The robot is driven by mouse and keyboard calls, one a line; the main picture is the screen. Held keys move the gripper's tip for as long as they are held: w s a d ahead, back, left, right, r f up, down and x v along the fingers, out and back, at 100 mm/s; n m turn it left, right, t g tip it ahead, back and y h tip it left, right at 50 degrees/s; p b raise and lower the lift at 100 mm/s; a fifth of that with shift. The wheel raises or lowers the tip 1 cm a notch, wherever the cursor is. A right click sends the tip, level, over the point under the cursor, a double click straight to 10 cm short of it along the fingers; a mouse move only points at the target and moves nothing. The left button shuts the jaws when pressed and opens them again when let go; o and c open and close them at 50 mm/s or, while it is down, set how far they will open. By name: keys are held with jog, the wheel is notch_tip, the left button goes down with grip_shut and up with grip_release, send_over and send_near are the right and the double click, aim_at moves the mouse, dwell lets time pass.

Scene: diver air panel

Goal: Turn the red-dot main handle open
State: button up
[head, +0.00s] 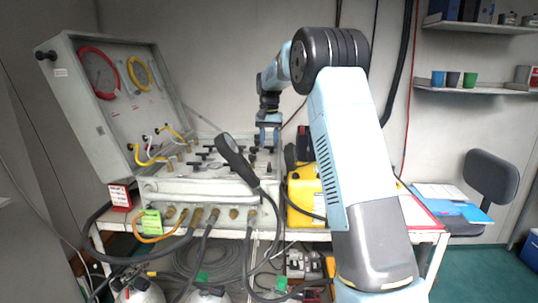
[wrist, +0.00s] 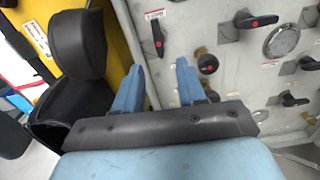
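In the wrist view the grey panel (wrist: 225,65) carries several black handles with red dots. One long handle (wrist: 158,35) stands nearly upright in the picture, ahead of the gap between my fingers. A second handle (wrist: 208,65) is close beside my right finger. A third (wrist: 257,20) lies crosswise at the upper right. I cannot tell which is the main handle. My gripper (wrist: 158,80) is open, with its blue fingers apart and nothing visible between them. In the head view my gripper (head: 267,138) is over the right end of the panel; contact cannot be told.
A yellow case (head: 303,195) stands right of the panel; it also shows in the wrist view (wrist: 120,25). A black round-ended object (wrist: 78,45) is left of my fingers. The raised lid (head: 105,110) holds red and yellow hoses. Black hoses hang in front.

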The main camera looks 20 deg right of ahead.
notch_tip(320, 180, up, 6)
jog(key=shift+r, duration=0.15)
